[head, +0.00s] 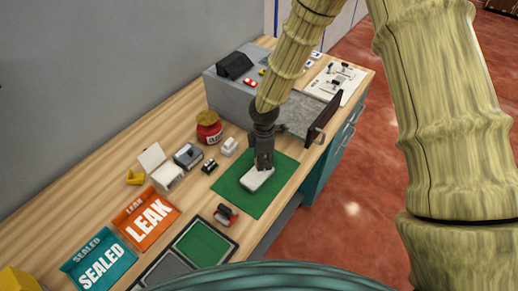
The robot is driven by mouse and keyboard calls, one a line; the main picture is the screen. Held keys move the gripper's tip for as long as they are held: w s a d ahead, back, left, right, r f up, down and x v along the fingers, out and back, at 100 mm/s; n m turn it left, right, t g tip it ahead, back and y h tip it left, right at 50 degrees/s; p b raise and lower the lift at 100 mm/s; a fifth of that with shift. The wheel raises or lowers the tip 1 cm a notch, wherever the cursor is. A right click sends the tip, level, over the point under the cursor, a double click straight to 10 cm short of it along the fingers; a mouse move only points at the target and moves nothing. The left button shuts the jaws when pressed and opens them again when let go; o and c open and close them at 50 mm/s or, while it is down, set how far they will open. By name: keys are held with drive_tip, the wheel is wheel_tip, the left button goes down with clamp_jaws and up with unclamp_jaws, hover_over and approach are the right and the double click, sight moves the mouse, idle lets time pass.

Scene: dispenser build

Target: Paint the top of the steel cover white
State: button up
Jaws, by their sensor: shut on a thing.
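My gripper (264,163) points straight down over the green mat (228,190). A flat white piece (257,179) with rounded corners is right at its fingertips; its top looks white. The fingers meet its far end and appear shut on it. I cannot tell whether it touches the mat or is held just above it. I cannot tell for sure that this piece is the steel cover. A red jar (209,129) with a brown-gold top stands left of the mat.
A grey machine (232,95) stands behind. Small parts, including a white open box (167,177) and a grey device (187,156), lie left of the mat. A red-black item (227,214) lies in front, near a framed tray (238,243). Orange LEAK (140,232) and teal SEALED (85,284) areas are left.

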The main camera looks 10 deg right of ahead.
drive_tip(key=shift+s+a+r, duration=0.1)
drive_tip(key=shift+s+a, duration=0.6)
drive_tip(key=shift+a, duration=0.3)
wheel_tip(320, 180, up, 8)
drive_tip(key=p, duration=0.6)
